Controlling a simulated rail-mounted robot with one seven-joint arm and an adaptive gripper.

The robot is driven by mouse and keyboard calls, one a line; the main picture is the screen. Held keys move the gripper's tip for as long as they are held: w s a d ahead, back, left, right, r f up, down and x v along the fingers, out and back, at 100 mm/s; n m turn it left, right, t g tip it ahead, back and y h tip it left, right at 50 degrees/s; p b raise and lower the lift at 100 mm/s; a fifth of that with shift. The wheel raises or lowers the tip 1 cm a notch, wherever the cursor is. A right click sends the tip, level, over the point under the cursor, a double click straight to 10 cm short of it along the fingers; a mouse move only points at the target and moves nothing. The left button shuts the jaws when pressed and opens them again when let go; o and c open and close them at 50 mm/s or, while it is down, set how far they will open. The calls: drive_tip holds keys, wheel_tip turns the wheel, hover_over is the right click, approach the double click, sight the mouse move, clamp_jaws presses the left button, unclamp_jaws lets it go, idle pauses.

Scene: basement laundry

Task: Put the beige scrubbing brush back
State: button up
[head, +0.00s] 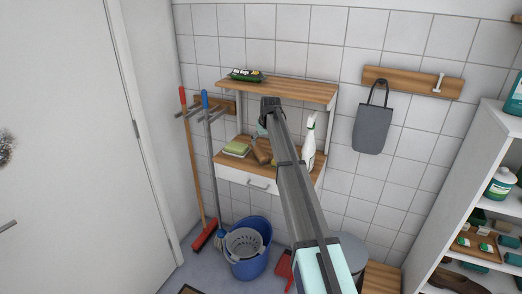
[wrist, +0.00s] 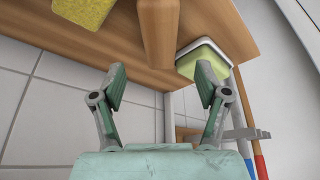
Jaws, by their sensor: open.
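A tan-brown handle, which I take to be the beige scrubbing brush (wrist: 160,38), lies between my open fingers in the wrist view, its end in the gap. In the head view a tan shape that looks like the same brush (head: 262,152) is on the wooden lower shelf (head: 222,158), partly hidden by my arm. My gripper (wrist: 161,88) is pale green and its two fingers are spread, with no visible contact on the handle. In the head view only a bit of my gripper (head: 262,131) shows below the wrist; its fingertips cannot be made out.
A green-yellow sponge in a white dish (head: 236,149) sits left of the brush. A white spray bottle (head: 309,142) stands to the right. An upper shelf (head: 300,90) holds a dark green pack (head: 246,75). A yellow sponge (wrist: 82,12) is close in the wrist view.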

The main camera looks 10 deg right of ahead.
drive_tip(key=v, duration=0.3)
drive_tip(key=shift+s+r, duration=0.1)
drive_tip(key=shift+r, duration=0.05)
idle(0.3)
